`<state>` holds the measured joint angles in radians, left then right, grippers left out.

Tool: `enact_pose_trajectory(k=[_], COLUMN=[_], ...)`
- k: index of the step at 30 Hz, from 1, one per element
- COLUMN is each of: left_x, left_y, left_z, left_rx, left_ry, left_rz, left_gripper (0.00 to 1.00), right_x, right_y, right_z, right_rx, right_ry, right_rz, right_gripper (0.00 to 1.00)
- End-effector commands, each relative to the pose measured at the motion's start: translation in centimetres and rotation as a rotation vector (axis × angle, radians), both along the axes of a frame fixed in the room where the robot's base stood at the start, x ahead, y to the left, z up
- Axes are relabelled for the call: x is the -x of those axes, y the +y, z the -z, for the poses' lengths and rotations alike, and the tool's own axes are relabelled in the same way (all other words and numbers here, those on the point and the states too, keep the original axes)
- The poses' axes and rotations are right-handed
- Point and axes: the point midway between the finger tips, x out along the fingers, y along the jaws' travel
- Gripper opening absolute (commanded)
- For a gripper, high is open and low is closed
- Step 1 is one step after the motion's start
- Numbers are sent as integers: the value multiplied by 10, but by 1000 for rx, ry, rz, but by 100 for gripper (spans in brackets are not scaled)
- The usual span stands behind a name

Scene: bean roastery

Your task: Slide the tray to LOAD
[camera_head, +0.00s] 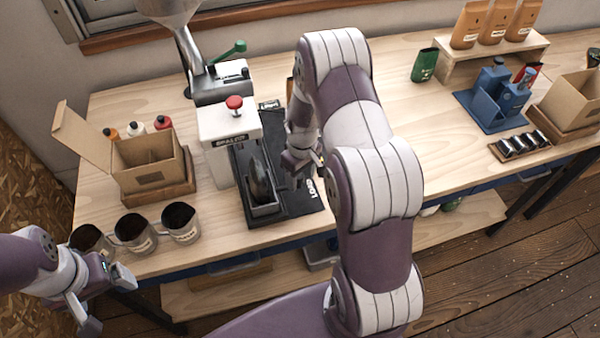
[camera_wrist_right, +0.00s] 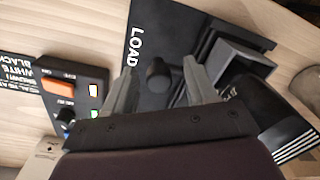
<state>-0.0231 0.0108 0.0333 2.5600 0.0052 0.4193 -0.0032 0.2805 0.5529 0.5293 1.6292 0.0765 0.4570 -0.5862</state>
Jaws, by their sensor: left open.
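The dark tray (camera_head: 265,210) sits on a black base mat (camera_head: 297,204) in front of the white sealer (camera_head: 228,135) in the head view. It holds a black pouch (camera_head: 261,180). In the right wrist view the tray (camera_wrist_right: 243,65) shows as a grey-walled holder. White LOAD lettering (camera_wrist_right: 133,46) marks the mat. My right gripper (camera_head: 302,165) is beside the tray's right side. In the wrist view its open fingers stand on either side of a black knob (camera_wrist_right: 158,75), with gaps showing. My left gripper (camera_head: 103,297) is open and empty, low at the left.
Several dark-filled metal cups (camera_head: 133,232) stand near the front edge, left of the tray. A cardboard box (camera_head: 145,162) is behind them. A control box with an orange switch (camera_wrist_right: 60,86) is left of my right fingers. A grinder (camera_head: 220,80) stands behind the sealer.

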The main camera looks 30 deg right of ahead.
Motion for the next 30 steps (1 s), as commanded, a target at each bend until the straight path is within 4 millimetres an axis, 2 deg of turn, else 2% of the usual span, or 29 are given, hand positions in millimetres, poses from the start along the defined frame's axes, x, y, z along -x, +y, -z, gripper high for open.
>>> enact_pose_trajectory(k=[5, 8, 18, 21, 25, 30], left_x=[0, 0, 0, 0, 0, 0], left_y=[0, 0, 0, 0, 0, 0], left_z=[0, 4, 20, 22, 23, 22], left_rx=[0, 0, 0, 0, 0, 0], left_ry=[0, 0, 0, 0, 0, 0], left_rz=[0, 0, 0, 0, 0, 0], left_gripper=[89, 89, 89, 89, 89, 89], right_x=[-1, -3, -2, -1, 0, 0], right_y=[0, -1, -4, -5, -5, -5], right_z=[-2, -11, -98, -115, -126, -128], right_rx=[1, 2, 2, 2, 1, 1], right_ry=[-4, -8, -9, -6, -2, -2], right_rz=[0, -1, 1, 1, 1, 0], right_gripper=[57, 57, 57, 57, 57, 57])
